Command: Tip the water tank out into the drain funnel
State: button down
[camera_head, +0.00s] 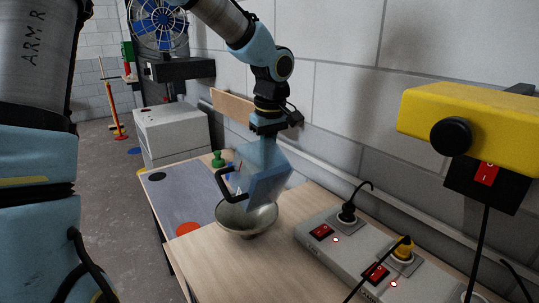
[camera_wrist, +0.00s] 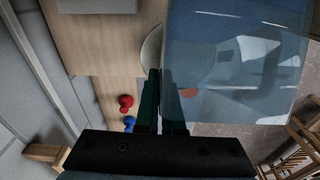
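The water tank (camera_head: 262,172) is a translucent blue box with a black handle on its left side. My gripper (camera_head: 268,128) is shut on the tank's wall and holds it tilted in the air. The drain funnel (camera_head: 247,218) is a grey metal bowl on the bench, just below the tank. In the wrist view the tank (camera_wrist: 236,62) fills the right side, with one finger of my gripper (camera_wrist: 162,98) seen through its wall. Part of the funnel's pale rim (camera_wrist: 150,52) shows left of the tank there. I cannot tell how much water is inside.
A grey socket strip (camera_head: 345,255) with red switches and plugs lies right of the funnel. A yellow device (camera_head: 470,118) juts out at the upper right. A grey mat (camera_head: 190,190) with an orange-red disc (camera_head: 187,230) lies left. A green piece (camera_head: 217,159) stands behind.

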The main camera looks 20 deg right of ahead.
jog(key=shift+w+f+g, duration=0.2)
jog(key=shift+w+g, duration=0.15)
jog(key=shift+g, duration=0.15)
jog(key=g, duration=0.1)
jog(key=w+f+g, duration=0.1)
jog(key=g, duration=0.1)
jog(key=shift+w+a+f+g+h, duration=0.2)
jog(key=shift+w+f+g+h, duration=0.1)
jog(key=shift+w+h, duration=0.1)
jog(key=shift+w+a+g+h, duration=0.15)
jog(key=shift+w+g, duration=0.5)
jog(key=shift+g, duration=0.45)
jog(key=shift+w+a+g+h, duration=0.15)
jog(key=shift+w+g, duration=0.5)
jog(key=shift+g, duration=0.45)
jog(key=shift+d, duration=0.1)
dwell(0.7)
